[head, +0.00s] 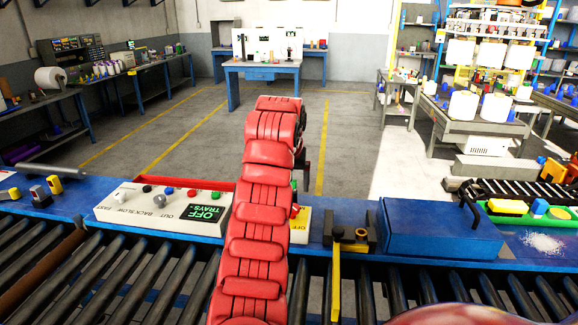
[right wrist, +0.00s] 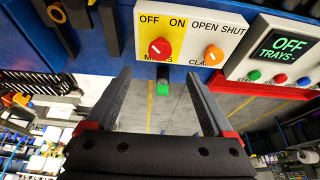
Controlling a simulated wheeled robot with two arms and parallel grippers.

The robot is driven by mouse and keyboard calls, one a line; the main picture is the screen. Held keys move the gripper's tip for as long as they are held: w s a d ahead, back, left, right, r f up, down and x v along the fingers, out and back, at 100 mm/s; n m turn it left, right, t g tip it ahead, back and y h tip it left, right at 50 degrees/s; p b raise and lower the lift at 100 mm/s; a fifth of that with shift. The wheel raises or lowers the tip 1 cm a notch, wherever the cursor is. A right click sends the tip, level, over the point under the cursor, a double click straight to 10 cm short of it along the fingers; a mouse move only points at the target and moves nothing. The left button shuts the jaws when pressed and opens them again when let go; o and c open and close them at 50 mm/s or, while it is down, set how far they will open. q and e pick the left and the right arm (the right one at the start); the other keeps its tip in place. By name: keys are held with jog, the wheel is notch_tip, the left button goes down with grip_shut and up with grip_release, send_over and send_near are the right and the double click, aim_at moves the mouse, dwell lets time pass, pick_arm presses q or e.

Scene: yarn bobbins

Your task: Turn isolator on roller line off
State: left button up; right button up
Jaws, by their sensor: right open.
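The isolator is a red knob (right wrist: 160,49) on a yellow plate (right wrist: 178,24) marked OFF on the left and ON on the right, in the right wrist view. A pale mark shows toward the knob's upper left; I cannot tell its setting for sure. In the head view, my red right arm covers most of its panel, and a yellow corner (head: 297,229) shows beside the arm. My right gripper (right wrist: 159,76) is open and empty, its fingertips below the panel on either side of the knob, apart from it. My left gripper is not in view.
An orange clamp knob (right wrist: 213,55) marked OPEN and SHUT sits right of the isolator. A green part (right wrist: 162,88) is below it. A white control box with an OFF TRAYS display (head: 206,213) stands beside my arm.

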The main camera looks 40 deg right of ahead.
jog(key=p+v, duration=0.2)
jog(key=v, duration=0.4)
jog(key=shift+s+r, duration=0.2)
jog(key=shift+r, duration=0.15)
jog(key=shift+a, duration=0.1)
